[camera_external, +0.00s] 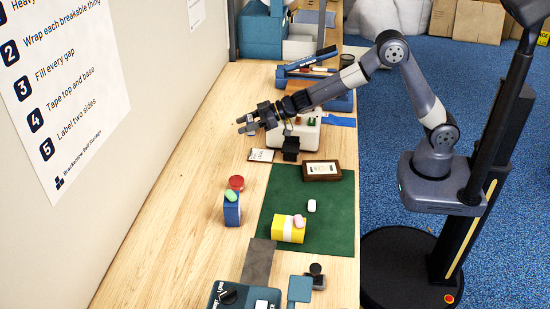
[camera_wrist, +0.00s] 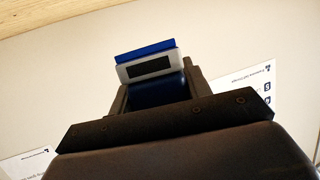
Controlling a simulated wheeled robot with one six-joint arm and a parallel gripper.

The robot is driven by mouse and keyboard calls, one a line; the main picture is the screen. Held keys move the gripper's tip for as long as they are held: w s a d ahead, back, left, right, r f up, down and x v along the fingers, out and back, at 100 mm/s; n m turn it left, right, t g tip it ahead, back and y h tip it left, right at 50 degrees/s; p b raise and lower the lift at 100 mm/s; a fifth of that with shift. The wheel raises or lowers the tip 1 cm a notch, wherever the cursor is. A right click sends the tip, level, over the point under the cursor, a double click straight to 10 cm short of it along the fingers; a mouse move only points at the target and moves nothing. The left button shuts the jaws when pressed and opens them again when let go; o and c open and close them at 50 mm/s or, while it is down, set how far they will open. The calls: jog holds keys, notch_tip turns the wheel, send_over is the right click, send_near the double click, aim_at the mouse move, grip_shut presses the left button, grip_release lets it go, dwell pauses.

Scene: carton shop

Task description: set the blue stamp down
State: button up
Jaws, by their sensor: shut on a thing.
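My gripper (camera_external: 247,123) is raised above the far left part of the wooden table, near the wall, and points left. In the wrist view my gripper (camera_wrist: 155,88) is shut on the blue stamp (camera_wrist: 147,50), which has a blue edge and a pale band with a dark patch. The stamp is slightly tilted in that view. In the external view it is too small and too hidden by the fingers to make out. A wood-framed pad (camera_external: 322,170) lies at the far end of the green mat (camera_external: 340,228), below and right of my gripper.
A pale device (camera_external: 307,131) with a black part stands under my forearm. A card (camera_external: 261,155) lies beside it. A blue box (camera_external: 232,211), a red round item (camera_external: 236,183) and a yellow-white box (camera_external: 288,229) stand nearer. The table's left strip is clear, bounded by the wall.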

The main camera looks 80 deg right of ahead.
jog(key=shift+n+g+y, duration=0.3)
jog(key=shift+y, duration=0.1)
jog(key=w+f, duration=0.1)
jog(key=f, duration=0.3)
jog(key=w+a+f, duration=0.1)
jog(key=f, duration=0.3)
jog(key=w+a+f, duration=0.1)
jog(key=f, duration=0.3)
jog(key=shift+f, duration=0.15)
jog(key=shift+s+f+b, duration=0.1)
jog(key=shift+f+b, duration=0.5)
jog(key=shift+b, duration=0.05)
jog(key=o, duration=1)
jog(key=shift+f, duration=0.15)
